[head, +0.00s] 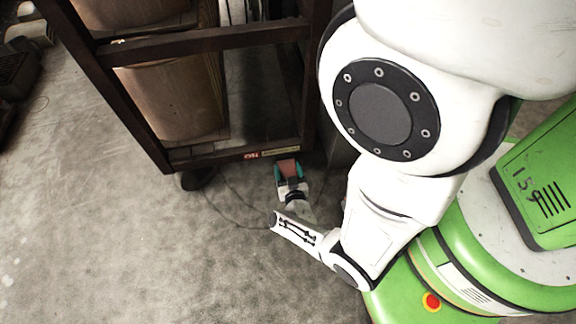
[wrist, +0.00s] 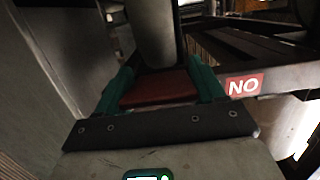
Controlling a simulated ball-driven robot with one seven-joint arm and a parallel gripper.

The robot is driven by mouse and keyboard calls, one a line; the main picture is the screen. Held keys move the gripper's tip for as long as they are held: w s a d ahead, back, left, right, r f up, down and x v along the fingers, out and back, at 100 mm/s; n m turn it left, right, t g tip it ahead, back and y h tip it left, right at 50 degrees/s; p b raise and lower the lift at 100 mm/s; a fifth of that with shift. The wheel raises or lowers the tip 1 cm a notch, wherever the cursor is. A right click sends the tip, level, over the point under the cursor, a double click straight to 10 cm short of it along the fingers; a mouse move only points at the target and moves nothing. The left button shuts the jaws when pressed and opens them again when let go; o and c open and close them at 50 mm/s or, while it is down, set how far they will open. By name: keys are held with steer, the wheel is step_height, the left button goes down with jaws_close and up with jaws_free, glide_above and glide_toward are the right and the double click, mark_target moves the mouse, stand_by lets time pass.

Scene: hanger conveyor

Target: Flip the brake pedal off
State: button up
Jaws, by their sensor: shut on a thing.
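The brake pedal (head: 287,167) is a flat reddish plate low at the bottom edge of a dark metal rack. It also shows in the wrist view (wrist: 160,88), lying between my two teal fingers. My gripper (head: 289,172) reaches down to it from the front and is shut on it, one finger at each side; the gripper also fills the lower part of the wrist view (wrist: 162,84). A small red label (wrist: 243,86) that reads "NO" in the wrist view is on the rack's bottom bar, right of the pedal. What lies beneath the pedal is hidden.
The dark rack (head: 190,40) holds brown, rounded panels (head: 175,95). A caster wheel (head: 197,179) stands under its corner. A grey upright surface (wrist: 60,40) is close at the left in the wrist view. The concrete floor (head: 130,250) at front left is clear.

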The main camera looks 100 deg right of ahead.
step_height(320, 180, up, 2)
steer(key=y+p, duration=0.3)
steer(key=p, duration=0.4)
steer(key=shift+r+p, duration=0.1)
steer(key=shift+p, duration=0.25)
steer(key=y+p, duration=0.1)
steer(key=p, duration=0.2)
steer(key=shift+r, duration=0.1)
steer(key=shift+y+p, duration=0.35)
steer(key=shift+y, duration=0.05)
steer(key=shift+y+p, duration=0.3)
steer(key=shift+p, duration=0.25)
steer(key=o, duration=1.4)
steer(key=shift+w+p+v, duration=0.2)
steer(key=shift+p+v, duration=3.8)
steer(key=shift+v, duration=1.4)
